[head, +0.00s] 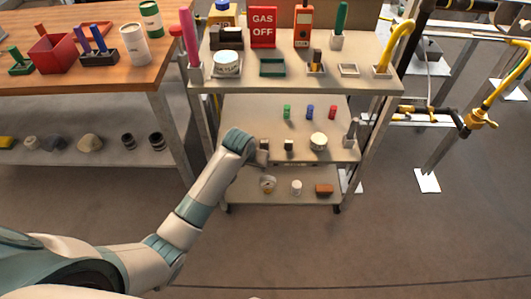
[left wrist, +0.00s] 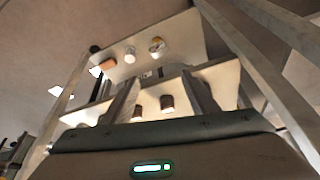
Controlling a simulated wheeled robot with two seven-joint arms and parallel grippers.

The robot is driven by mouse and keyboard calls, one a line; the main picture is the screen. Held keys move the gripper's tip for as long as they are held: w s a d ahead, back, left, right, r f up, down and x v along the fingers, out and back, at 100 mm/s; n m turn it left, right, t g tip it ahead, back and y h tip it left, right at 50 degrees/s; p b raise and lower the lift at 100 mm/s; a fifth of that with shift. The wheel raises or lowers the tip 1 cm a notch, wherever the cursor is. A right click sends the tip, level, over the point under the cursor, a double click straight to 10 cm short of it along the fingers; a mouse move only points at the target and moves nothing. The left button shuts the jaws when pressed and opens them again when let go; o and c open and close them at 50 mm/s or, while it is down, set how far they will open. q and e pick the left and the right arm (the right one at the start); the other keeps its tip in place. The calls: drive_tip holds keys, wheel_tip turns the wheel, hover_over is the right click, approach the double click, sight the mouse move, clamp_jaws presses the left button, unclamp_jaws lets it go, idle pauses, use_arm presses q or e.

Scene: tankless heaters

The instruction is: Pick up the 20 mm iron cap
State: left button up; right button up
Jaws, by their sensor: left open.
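Two small dark fittings stand on the cart's middle shelf (head: 235,122): a brownish one (head: 264,145) and a darker one (head: 289,145). They look like the iron caps, but I cannot read which is 20 mm. In the left wrist view, two dark brown fittings, one on the left (left wrist: 138,111) and one on the right (left wrist: 167,103), show between the fingers of my left gripper (left wrist: 160,96). The gripper is open and empty. In the head view my left gripper (head: 256,158) is at the left front of the middle shelf, partly hidden by my wrist, close to the brownish fitting.
Green (head: 287,111), blue (head: 310,111) and red (head: 332,112) pieces stand behind, with a cream round item (head: 318,141) to the right. The cart's top shelf (head: 290,85) overhangs. The bottom shelf holds a tin (head: 268,184), white cup (head: 296,187) and brown block (head: 324,188).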

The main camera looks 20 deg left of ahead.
use_arm(q)
drive_tip(key=shift+w+r, duration=0.2)
drive_tip(key=shift+r, duration=0.05)
use_arm(e)
drive_tip(key=shift+s+d+f, duration=0.15)
drive_tip(key=shift+s+d, duration=0.1)
drive_tip(key=shift+s, duration=0.05)
use_arm(q)
drive_tip(key=b, duration=0.1)
approach(264, 143)
wheel_tip(264, 143, down, 4)
drive_tip(key=shift+r, duration=0.1)
drive_tip(key=shift+w, duration=0.75)
use_arm(e)
drive_tip(key=shift+w+v, duration=0.15)
drive_tip(key=shift+v, duration=0.75)
drive_tip(key=shift+w+v, duration=0.15)
drive_tip(key=shift+v, duration=0.8)
use_arm(q)
drive_tip(key=shift+w, duration=0.1)
use_arm(e)
drive_tip(key=shift+w+a, duration=0.1)
drive_tip(key=shift+w, duration=0.05)
